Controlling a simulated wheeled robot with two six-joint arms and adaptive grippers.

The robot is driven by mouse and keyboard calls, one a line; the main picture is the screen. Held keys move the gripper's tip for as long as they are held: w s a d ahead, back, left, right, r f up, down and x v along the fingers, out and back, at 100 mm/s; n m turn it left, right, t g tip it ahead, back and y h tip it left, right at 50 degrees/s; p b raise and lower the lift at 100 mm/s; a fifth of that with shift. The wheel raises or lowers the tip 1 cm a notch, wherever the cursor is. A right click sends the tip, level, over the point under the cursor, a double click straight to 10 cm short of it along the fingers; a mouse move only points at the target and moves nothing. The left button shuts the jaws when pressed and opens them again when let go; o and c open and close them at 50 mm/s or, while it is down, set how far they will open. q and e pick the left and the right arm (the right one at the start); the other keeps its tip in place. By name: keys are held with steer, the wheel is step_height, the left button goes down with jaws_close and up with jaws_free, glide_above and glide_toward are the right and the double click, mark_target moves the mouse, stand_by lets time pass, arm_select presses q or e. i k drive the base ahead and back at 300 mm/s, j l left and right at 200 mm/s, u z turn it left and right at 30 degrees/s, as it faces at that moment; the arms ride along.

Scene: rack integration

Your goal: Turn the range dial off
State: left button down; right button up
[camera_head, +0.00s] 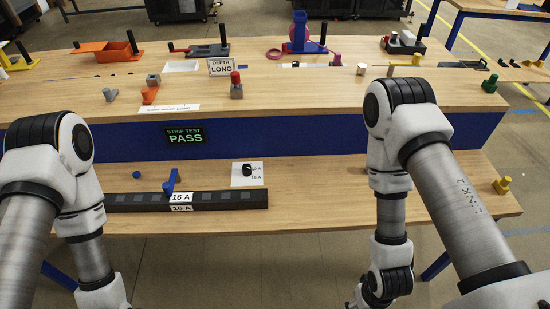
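My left arm comes down at the left and my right arm at the right, both well apart from the dial.
A blue lever (171,182) and blue knob (136,174) are at the strip's left half. A "STRIP TEST PASS" display (185,135) is on the blue front panel. A yellow peg (502,186) stands at the shelf's right end. The shelf right of the dial is clear up to my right arm.

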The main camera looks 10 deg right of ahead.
mark_target(246, 171)
steer(key=i+l+z, duration=0.15)
steer(key=z, duration=0.2)
steer(key=i+l+z, duration=0.15)
steer(key=z, duration=0.2)
steer(key=i, duration=0.5)
